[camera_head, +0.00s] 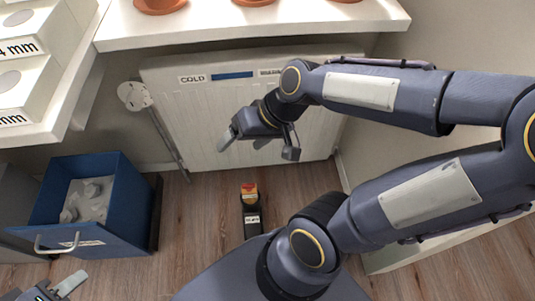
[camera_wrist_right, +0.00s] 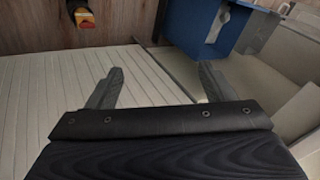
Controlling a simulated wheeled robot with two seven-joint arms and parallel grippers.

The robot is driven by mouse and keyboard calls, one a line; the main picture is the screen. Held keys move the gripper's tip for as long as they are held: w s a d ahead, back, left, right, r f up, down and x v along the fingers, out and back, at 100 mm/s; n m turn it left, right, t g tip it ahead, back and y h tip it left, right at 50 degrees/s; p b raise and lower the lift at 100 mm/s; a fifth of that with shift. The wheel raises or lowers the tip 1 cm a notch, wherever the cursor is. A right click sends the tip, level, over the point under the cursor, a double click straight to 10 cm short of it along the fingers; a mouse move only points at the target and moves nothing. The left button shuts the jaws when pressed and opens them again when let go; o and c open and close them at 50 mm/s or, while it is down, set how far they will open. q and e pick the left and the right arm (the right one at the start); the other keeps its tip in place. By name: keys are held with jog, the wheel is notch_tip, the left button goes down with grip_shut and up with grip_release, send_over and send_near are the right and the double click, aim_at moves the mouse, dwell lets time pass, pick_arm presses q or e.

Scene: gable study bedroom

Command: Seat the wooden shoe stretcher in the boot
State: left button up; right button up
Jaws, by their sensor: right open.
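I cannot make out a boot or a wooden shoe stretcher for certain in either view. My right gripper (camera_head: 258,147) is open and empty in front of the white radiator panel; its two spread fingers also show in the right wrist view (camera_wrist_right: 160,72). My left gripper (camera_head: 58,288) is only partly in view at the bottom left corner, below the blue bin; I cannot tell its opening. A small dark object with a white label and a red and yellow top (camera_head: 251,212) stands on the floor below my right gripper; it also shows in the right wrist view (camera_wrist_right: 84,17).
The radiator panel (camera_head: 200,120) is behind, under a white shelf (camera_head: 220,28) with terracotta pots. White boxes (camera_head: 30,80) stand upper left. Wooden floor (camera_head: 205,225) is clear beside the bin.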

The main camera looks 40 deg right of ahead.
jog(key=s+r+n+t+h, duration=0.1)
jog(key=s+r, duration=0.1)
jog(key=s, duration=0.5)
jog(key=shift+s+d+r, duration=0.15)
jog(key=shift+d+r, duration=0.1)
jog(key=shift+d, duration=0.05)
